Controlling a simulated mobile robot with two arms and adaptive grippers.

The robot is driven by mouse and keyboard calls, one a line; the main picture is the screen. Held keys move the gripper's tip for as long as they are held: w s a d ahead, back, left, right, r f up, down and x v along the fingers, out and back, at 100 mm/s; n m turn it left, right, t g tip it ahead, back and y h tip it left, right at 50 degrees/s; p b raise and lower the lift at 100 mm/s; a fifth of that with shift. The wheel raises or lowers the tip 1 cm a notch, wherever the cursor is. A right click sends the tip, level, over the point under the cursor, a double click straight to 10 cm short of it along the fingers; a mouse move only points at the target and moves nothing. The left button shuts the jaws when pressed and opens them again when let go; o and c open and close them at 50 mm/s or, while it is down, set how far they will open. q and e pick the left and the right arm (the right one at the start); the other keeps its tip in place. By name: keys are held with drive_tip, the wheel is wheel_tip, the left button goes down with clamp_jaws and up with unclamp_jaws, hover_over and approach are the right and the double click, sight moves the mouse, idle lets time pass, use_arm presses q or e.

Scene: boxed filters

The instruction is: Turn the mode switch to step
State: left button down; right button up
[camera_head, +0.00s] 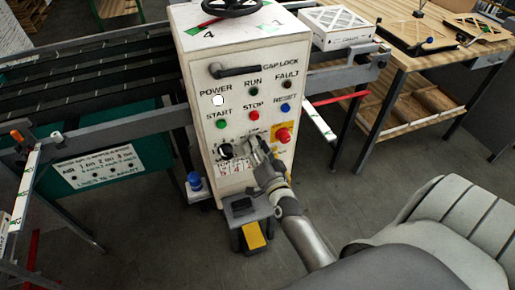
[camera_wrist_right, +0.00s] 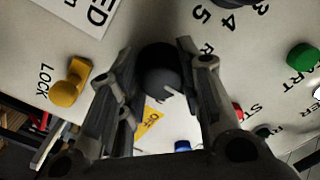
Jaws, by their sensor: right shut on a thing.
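The mode switch, a dark round knob (camera_wrist_right: 158,70), shows between my right fingers in the right wrist view, with a pale mark on its face. My right gripper (camera_wrist_right: 157,60) is shut on it, one finger on each side. In the head view my right gripper (camera_head: 258,150) is at the lower middle of the white control box (camera_head: 180,28) and covers most of the switch. The switch's position labels cannot be read. My left gripper is not in view.
A black numbered dial (camera_head: 226,151) is just left of the gripper. A red stop knob (camera_head: 283,135) is close on the right. A yellow lock knob (camera_wrist_right: 72,82) shows in the wrist view.

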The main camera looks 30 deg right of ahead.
drive_tip(key=shift+m, duration=0.3)
drive_tip(key=o, duration=1)
drive_tip(key=shift+o, duration=0.2)
drive_tip(key=v, duration=1.2)
